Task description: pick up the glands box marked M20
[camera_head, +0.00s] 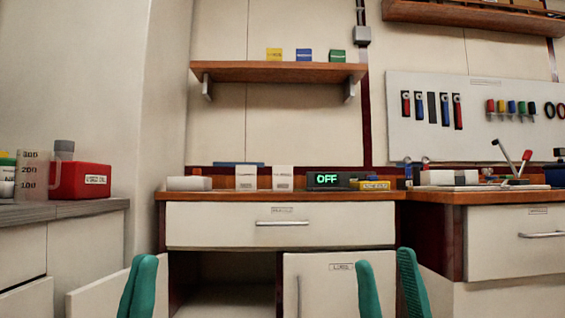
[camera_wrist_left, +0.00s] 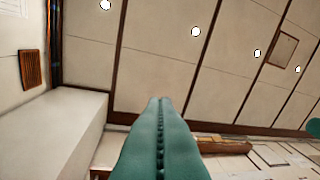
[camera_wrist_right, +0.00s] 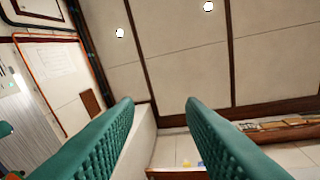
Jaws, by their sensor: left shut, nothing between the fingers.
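I cannot make out the M20 mark on any box. A yellow box (camera_head: 274,55), a blue box (camera_head: 304,55) and a green box (camera_head: 336,56) stand apart on the wooden wall shelf (camera_head: 280,72); their print is too small to read. My left gripper (camera_head: 138,285) is low at the left of the head view; its fingers are pressed together and empty, also in the left wrist view (camera_wrist_left: 160,140). My right gripper (camera_head: 390,285) is low at centre right, fingers apart with nothing between them, as the right wrist view (camera_wrist_right: 160,140) shows too. Both are well below the shelf.
The bench (camera_head: 280,195) below the shelf carries white boxes (camera_head: 246,178), a display reading OFF (camera_head: 327,180) and a yellow box (camera_head: 376,185). A cabinet door (camera_head: 105,292) stands open at lower left. A red box (camera_head: 80,181) sits on the left counter. A tool board (camera_head: 470,115) hangs right.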

